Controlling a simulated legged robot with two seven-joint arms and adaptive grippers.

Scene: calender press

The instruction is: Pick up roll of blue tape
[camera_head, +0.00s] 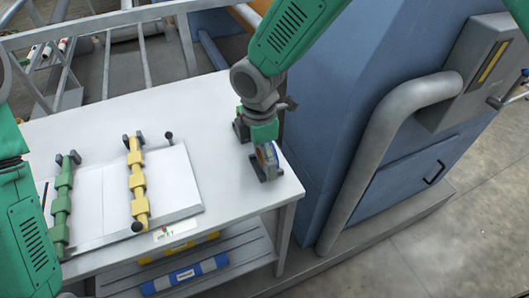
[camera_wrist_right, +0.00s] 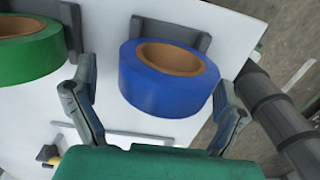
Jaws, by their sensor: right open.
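The roll of blue tape (camera_wrist_right: 165,98) has a brown core and stands against a grey holder (camera_wrist_right: 165,32) in the right wrist view. In the head view the blue tape (camera_head: 274,156) shows only in part, near the table's right corner. My right gripper (camera_wrist_right: 155,78) is open, with one finger on each side of the blue roll. Gaps show between fingers and roll. In the head view my right gripper (camera_head: 266,146) is over the roll and partly hides it. My left arm shows at the left edge, but its gripper is out of view.
A green tape roll (camera_wrist_right: 28,52) stands close to the left finger. The white table (camera_head: 205,120) also carries a panel with green (camera_head: 62,205) and yellow (camera_head: 137,185) segmented bars. A blue machine (camera_head: 345,110) with a grey pipe stands right of the table.

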